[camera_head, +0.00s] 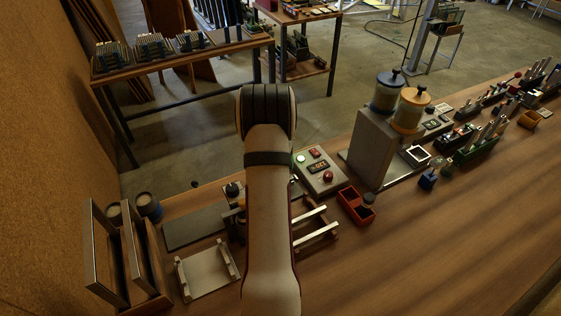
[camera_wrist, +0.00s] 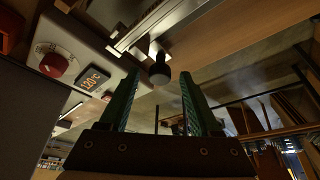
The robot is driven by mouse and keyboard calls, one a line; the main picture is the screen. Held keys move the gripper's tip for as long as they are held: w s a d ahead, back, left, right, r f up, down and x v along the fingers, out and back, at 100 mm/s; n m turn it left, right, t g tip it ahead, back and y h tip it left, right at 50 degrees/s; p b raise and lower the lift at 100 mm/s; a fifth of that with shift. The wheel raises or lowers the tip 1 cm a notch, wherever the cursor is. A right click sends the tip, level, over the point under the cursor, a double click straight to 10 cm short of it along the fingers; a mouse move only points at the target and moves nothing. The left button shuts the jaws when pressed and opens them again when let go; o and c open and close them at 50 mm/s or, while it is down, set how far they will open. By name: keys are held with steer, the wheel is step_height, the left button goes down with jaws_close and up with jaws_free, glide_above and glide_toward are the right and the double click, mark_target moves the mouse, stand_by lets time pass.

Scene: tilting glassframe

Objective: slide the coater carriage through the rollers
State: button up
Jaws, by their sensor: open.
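My gripper (camera_wrist: 160,78) is open, with its two green fingers spread apart in the wrist view. A dark round knob (camera_wrist: 160,72) on a short stem shows in line with the gap between the fingertips; I cannot tell whether it is between them or just beyond. The stem leads up to a metal bar assembly (camera_wrist: 140,28), probably part of the coater. In the head view my arm hides the gripper and the middle of the coater. Pale rails (camera_head: 314,233) of the coater stick out right of the arm. The carriage and rollers cannot be clearly told apart.
A control box (camera_head: 318,171) with a red button stands behind the rails; its display (camera_wrist: 93,80) reads 120°C. A red bin (camera_head: 355,206) lies to the right. A metal plate holder (camera_head: 205,271) and upright frames (camera_head: 106,255) stand left. The bench front right is clear.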

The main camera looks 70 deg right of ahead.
jaws_close()
steer(key=shift+r, duration=0.1)
stand_by(1.2)
